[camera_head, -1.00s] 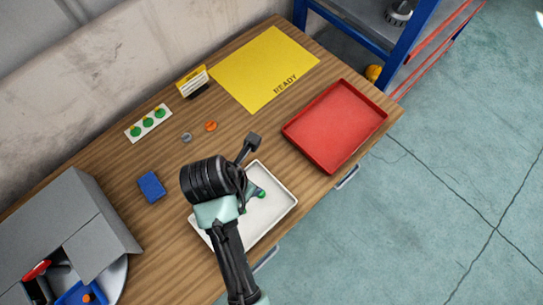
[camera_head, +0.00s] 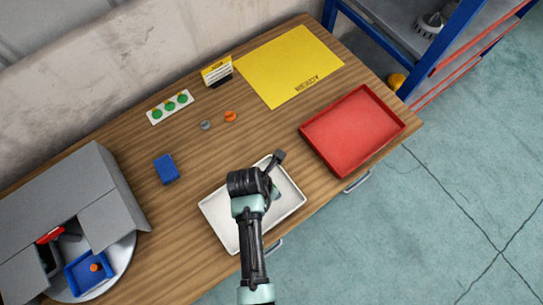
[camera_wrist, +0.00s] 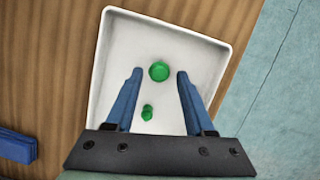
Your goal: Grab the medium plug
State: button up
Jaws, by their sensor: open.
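Two green plugs lie in the white tray (camera_head: 221,222), seen from above in the wrist view. The larger, round one (camera_wrist: 158,71) lies level with and between the fingertips as pictured. The smaller one (camera_wrist: 147,113) lies lower in the picture, between the blue fingers. Neither is named, so I cannot tell from labels which is the medium plug. My gripper (camera_wrist: 160,73) is open over the tray, with nothing held; its height above the plugs is unclear. In the head view my arm and gripper cover the middle of the tray and the plugs.
A red tray (camera_head: 352,130) stands to the right and a yellow mat (camera_head: 290,66) behind. A blue block (camera_head: 166,169), a grey piece (camera_head: 205,125) and an orange piece (camera_head: 230,116) lie left and behind. A grey housing (camera_head: 75,195) fills the left end.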

jog(key=shift+x, duration=0.85)
jog(key=shift+w, duration=0.1)
grip_shut()
jog(key=shift+r, duration=0.15)
